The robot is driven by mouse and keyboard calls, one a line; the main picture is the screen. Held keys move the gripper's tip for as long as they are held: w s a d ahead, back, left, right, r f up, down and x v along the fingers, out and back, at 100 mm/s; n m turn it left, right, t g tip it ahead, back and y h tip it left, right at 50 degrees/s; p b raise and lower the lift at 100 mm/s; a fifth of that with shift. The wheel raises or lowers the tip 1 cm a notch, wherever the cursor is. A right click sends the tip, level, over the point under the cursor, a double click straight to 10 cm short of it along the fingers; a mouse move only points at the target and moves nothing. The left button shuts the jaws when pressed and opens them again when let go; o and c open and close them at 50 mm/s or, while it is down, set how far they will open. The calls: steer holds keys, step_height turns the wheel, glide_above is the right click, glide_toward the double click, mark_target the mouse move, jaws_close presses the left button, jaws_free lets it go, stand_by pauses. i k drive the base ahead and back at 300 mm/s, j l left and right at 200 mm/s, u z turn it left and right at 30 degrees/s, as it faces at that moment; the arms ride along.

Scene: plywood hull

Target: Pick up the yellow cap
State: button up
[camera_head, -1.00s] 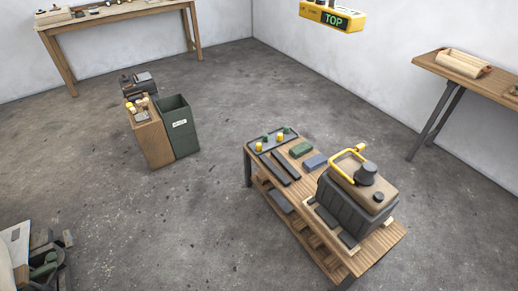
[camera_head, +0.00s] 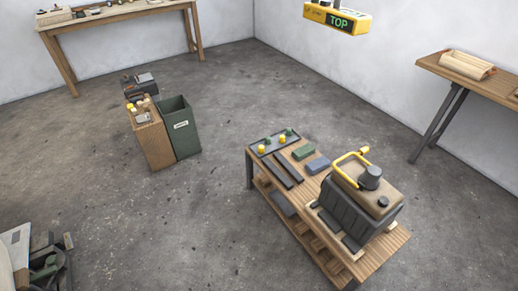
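Two small yellow caps, one (camera_head: 261,149) to the left and one (camera_head: 282,139) to the right, stand on a dark tray (camera_head: 268,143) at the far end of the wooden workbench (camera_head: 381,253). Small green pieces are beside them on the tray. Small yellow pieces (camera_head: 131,107) also show on top of a brown box at the left; they are too small to identify. I cannot tell which yellow piece is the task's cap. My gripper is not in view.
On the bench are dark bars (camera_head: 289,169), a green block (camera_head: 303,151), a blue-grey block (camera_head: 317,165) and a large grey case (camera_head: 345,212) with a yellow handle. A green bin (camera_head: 180,128) stands left. Floor between is clear.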

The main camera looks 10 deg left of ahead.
mark_target(261, 151)
steer(key=i+j, duration=0.35)
steer(key=i+j+u, duration=0.15)
steer(key=i+j, duration=0.25)
steer(key=i, duration=0.15)
steer(key=i+j, duration=0.3)
steer(key=i, duration=0.15)
steer(key=i+j+u, duration=0.1)
steer(key=i+j, duration=0.25)
steer(key=i+j+u, duration=0.1)
steer(key=i+j, duration=0.15)
steer(key=i, duration=0.35)
steer(key=i+j, duration=0.25)
steer(key=i, duration=0.25)
steer(key=i+j+u, duration=0.1)
steer(key=i+j, duration=0.15)
steer(key=i, duration=0.2)
